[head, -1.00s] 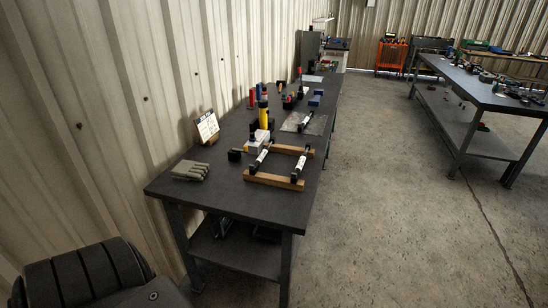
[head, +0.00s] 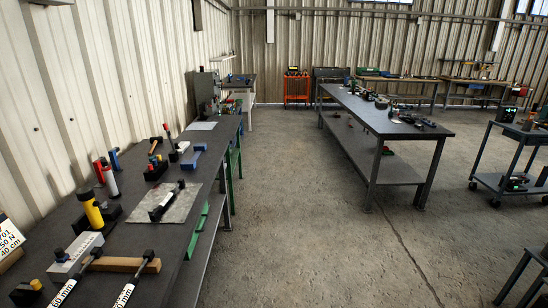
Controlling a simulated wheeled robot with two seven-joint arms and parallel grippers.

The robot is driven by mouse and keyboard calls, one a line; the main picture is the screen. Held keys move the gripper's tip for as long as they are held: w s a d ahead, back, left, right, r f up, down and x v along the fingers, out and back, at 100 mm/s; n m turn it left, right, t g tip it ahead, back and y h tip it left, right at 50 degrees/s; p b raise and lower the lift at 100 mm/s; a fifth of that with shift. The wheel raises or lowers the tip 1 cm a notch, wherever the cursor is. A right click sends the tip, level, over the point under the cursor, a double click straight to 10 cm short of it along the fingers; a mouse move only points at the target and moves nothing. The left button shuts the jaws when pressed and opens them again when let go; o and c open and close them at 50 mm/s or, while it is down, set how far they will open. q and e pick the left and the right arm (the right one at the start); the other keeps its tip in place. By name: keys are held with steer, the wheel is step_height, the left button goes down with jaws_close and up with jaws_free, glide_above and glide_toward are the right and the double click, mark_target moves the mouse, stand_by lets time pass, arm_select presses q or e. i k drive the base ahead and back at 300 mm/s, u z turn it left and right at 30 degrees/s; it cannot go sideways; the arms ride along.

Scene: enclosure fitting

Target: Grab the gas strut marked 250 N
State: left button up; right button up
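Two gas struts with white labelled bodies and black ends lie at the bottom left of the head view, a left strut (head: 70,286) and a right strut (head: 128,290). Their upper ends rest at a wooden rail (head: 118,264); their lower parts are cut off. Only "60 mm" and "mm" can be read on their labels, so I cannot tell which is marked 250 N. A card (head: 8,238) at the left edge partly reads "701", "50 N", "40 cm". Neither gripper is in view.
The dark workbench (head: 150,237) runs along the left wall, with a yellow cylinder (head: 91,209), a black block, red and blue items and a hammer (head: 155,145) on it. A second bench (head: 408,129) stands right of centre. Open concrete floor (head: 290,210) lies between; a cart (head: 510,158) is at right.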

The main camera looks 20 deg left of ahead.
mark_target(97, 252)
steer(key=i, duration=2.45)
steer(key=u, duration=3.25)
steer(key=i, duration=0.45)
